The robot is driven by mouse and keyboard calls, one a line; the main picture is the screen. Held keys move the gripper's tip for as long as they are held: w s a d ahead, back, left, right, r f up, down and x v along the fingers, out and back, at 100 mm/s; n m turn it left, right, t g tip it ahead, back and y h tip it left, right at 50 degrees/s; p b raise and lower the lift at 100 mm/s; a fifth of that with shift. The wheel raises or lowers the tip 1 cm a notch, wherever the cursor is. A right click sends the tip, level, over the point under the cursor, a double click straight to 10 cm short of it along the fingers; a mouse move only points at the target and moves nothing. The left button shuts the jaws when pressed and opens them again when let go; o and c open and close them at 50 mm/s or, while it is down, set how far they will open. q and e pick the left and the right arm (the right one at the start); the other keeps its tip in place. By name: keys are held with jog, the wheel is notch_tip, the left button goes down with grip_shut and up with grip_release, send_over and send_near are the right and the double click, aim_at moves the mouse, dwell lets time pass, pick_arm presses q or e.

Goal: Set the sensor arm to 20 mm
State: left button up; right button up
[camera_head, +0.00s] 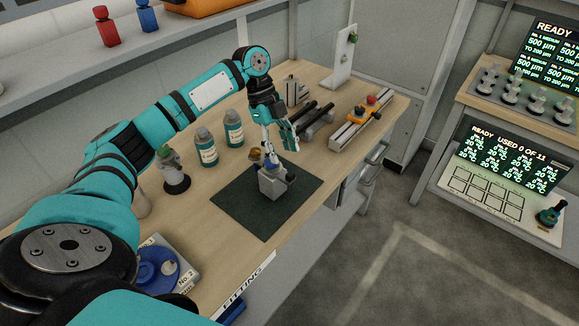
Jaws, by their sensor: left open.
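My left arm reaches in from the left across the wooden bench. Its gripper (279,143) is open and points down above a grey block-shaped device (271,184) on a dark green mat (238,208). The device has a small yellow-orange part at its top left and dark blue parts on its right. The fingertips are close to its top; I cannot tell whether they touch. A grey rail (346,136) with an orange carriage and red knob (371,100) lies farther back. I cannot tell which piece is the sensor arm, and no scale is readable. My right gripper is out of view.
Two grey-green bottles (206,147) and a dark stand (174,179) are left of the mat. Dark rollers (318,114) lie behind the gripper. A blue spool (157,268) sits at the near left. Lit READY panels (510,160) stand at right, across open floor.

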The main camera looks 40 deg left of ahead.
aim_at(290, 173)
pick_arm(q)
jog(key=p+x, duration=0.1)
jog(key=x, duration=0.4)
jog(key=shift+d+f, duration=0.15)
jog(key=shift+f, duration=0.2)
jog(key=shift+d+f, duration=0.2)
jog(key=shift+f, duration=0.25)
jog(key=c, duration=0.9)
grip_shut()
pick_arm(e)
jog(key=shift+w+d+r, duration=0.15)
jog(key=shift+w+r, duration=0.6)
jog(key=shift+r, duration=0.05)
pick_arm(q)
jog(key=shift+f, duration=0.1)
